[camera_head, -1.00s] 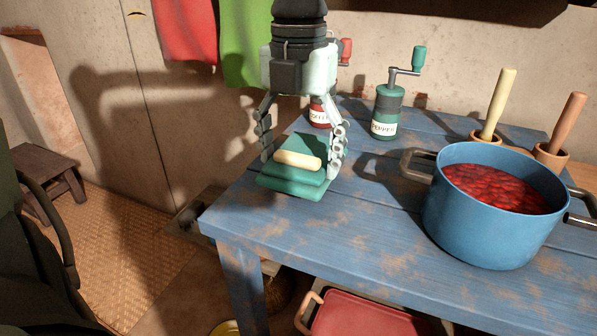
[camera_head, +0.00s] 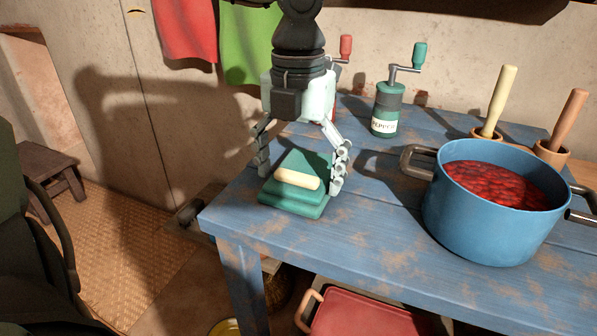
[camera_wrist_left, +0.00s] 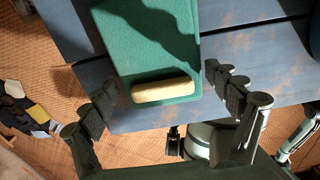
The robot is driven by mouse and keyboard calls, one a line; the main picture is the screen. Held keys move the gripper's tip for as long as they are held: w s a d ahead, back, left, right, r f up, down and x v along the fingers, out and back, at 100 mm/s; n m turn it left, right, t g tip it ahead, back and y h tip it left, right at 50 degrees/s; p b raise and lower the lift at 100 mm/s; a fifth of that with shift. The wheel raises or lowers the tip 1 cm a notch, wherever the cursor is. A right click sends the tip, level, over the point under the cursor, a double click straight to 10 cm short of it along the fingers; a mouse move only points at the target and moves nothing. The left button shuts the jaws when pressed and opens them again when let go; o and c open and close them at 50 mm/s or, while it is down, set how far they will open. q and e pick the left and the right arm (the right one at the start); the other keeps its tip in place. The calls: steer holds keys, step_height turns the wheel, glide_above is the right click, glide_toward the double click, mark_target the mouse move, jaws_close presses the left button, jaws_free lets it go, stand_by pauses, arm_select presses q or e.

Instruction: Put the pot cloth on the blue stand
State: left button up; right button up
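The pot cloth looks like a folded green stack (camera_head: 290,203) with a cream roll on top. It lies flat near the left corner of the blue stand (camera_head: 350,245), which is a worn blue table top. My left gripper (camera_head: 300,178) is just above and around the cloth, with its fingers spread on both sides. In the left wrist view the green cloth (camera_wrist_left: 150,45) lies between the fingers (camera_wrist_left: 163,88), with small gaps at its sides, so the gripper looks open. My right gripper is not seen.
A blue pot (camera_head: 490,225) with red contents stands to the right. A green pepper grinder (camera_head: 387,108) stands behind. Two handled tools in brown cups (camera_head: 487,134) are at the back right. A red tray (camera_head: 365,312) is below. The table between cloth and pot is clear.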

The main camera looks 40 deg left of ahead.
mark_target(299, 171)
arm_select(q)
steer(key=shift+o, duration=0.3)
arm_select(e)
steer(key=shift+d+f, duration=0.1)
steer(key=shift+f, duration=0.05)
arm_select(q)
steer(key=shift+w+r, duration=0.1)
steer(key=shift+r, duration=0.75)
step_height(299, 171, up, 11)
steer(key=shift+f+p, duration=0.2)
steer(key=shift+p, duration=0.25)
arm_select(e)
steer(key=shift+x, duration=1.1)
